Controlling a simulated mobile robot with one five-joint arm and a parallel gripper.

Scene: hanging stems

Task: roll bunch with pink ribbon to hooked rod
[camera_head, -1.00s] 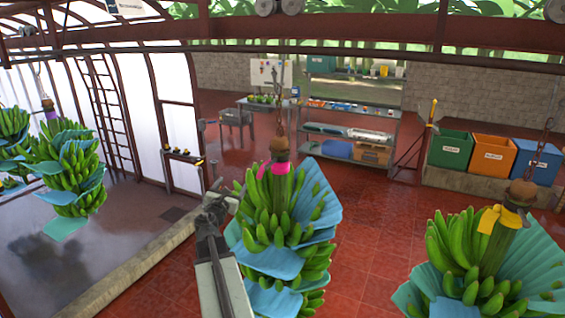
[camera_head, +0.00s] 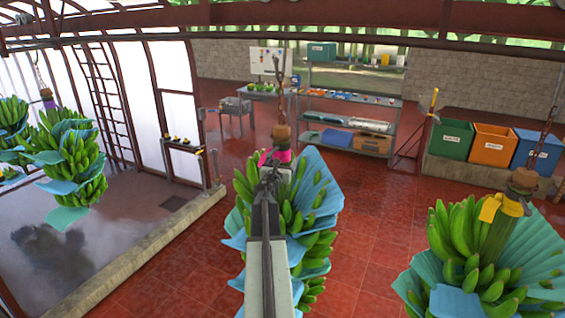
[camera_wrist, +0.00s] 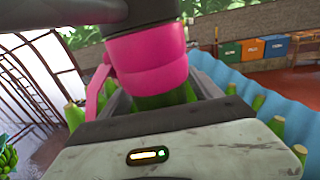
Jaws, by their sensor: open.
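The bunch with the pink ribbon (camera_head: 318,200) hangs upright in the middle of the head view, green bananas with blue sheets between them. Its pink ribbon (camera_wrist: 148,70) wraps the stem top, with a loop hanging at the left in the wrist view. My gripper (camera_head: 270,176) is open at the stem, just below the ribbon. In the wrist view its grey fingers show on both sides of the green stem; contact cannot be told. My arm hides part of the bunch. A thin upright post with a yellow top (camera_head: 433,103) stands by the bins; I cannot tell if it is the hooked rod.
A bunch with a yellow ribbon (camera_head: 462,245) hangs at the right. Other bunches (camera_head: 70,165) hang at the left. Green, orange and blue bins (camera_head: 492,145) and a metal shelf (camera_head: 350,120) stand behind. A low kerb (camera_head: 165,235) crosses the floor at the left.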

